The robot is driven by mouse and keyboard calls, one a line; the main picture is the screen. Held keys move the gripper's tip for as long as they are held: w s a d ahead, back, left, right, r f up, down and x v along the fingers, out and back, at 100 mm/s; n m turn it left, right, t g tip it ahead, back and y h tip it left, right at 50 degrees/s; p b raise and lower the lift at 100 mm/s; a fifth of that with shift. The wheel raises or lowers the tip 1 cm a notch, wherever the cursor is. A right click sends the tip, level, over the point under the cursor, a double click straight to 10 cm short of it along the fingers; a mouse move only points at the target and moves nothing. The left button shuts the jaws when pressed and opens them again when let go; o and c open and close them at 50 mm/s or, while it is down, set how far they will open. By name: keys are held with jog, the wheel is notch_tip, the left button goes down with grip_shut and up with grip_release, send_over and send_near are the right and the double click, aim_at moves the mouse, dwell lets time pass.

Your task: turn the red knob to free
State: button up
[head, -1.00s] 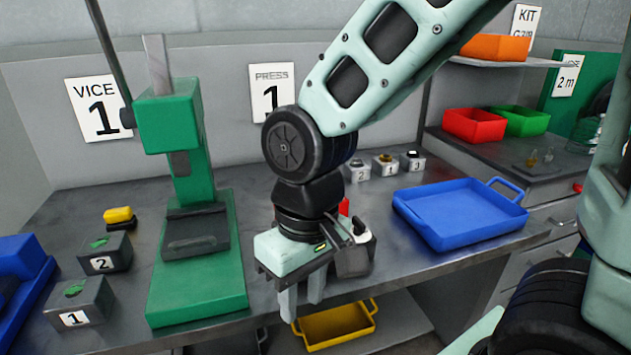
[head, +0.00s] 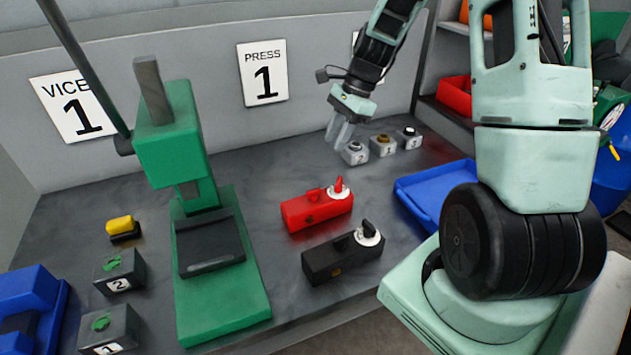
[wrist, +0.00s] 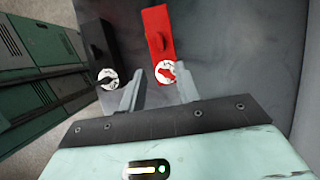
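The red knob (head: 339,184) is a small lever on a white dial, on top of a red box (head: 308,211). In the head view it points roughly upward. In the wrist view the red knob (wrist: 167,73) appears between my fingertips, on its white dial. The dial marks are too small to read. My gripper (head: 340,136) is toward the back of the bench, beyond the red box and apart from the knob. Its fingers (wrist: 160,82) are spread with nothing between them.
A black box (head: 340,258) with a black knob (head: 367,230) sits in front of the red box. Small numbered grey blocks (head: 383,146) stand near my gripper. A green press (head: 223,285) is at left, a blue tray (head: 415,188) at right.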

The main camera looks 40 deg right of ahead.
aim_at(314, 189)
jog(key=p+x, duration=0.3)
jog(key=x, duration=1.1)
jog(key=shift+a+f, duration=0.1)
jog(key=shift+f, duration=0.05)
grip_shut()
